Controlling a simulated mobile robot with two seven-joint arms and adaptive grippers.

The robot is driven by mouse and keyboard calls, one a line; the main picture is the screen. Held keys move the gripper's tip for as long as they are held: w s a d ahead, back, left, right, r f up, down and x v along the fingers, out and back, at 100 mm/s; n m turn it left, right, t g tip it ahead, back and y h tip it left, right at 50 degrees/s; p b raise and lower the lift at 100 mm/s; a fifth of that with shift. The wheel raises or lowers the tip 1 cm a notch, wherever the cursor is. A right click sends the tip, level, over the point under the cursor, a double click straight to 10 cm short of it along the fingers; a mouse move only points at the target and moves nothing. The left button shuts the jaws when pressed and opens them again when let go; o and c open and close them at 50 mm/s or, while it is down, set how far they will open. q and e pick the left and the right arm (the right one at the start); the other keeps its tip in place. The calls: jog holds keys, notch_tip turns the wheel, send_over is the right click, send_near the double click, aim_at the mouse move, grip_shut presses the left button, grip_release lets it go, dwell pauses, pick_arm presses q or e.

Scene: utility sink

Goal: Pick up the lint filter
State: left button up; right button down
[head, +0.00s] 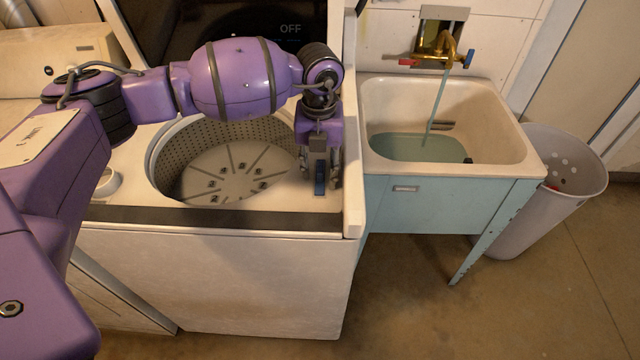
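The washing machine (230,270) stands open at the centre left, with its drum (232,172) bare inside. A small narrow blue piece, probably the lint filter (320,180), shows at the right end of the machine's top, beside the drum opening. My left gripper (321,186) points straight down over it. Its fingers look apart, one on each side of the blue piece, and I see no clear contact. The fingers and palm hide part of it. My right gripper is not in view.
The machine's raised right edge (354,190) is close beside my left gripper. To the right stand a utility sink (520,150) with running water from a brass tap (447,50), and a grey bin (520,225). A small round cup-like opening (107,182) is left of the drum.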

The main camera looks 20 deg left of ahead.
pick_arm(q)
grip_shut()
dwell(0.3)
notch_tip(320, 180, up, 18)
dwell(0.4)
dwell(0.4)
dwell(0.3)
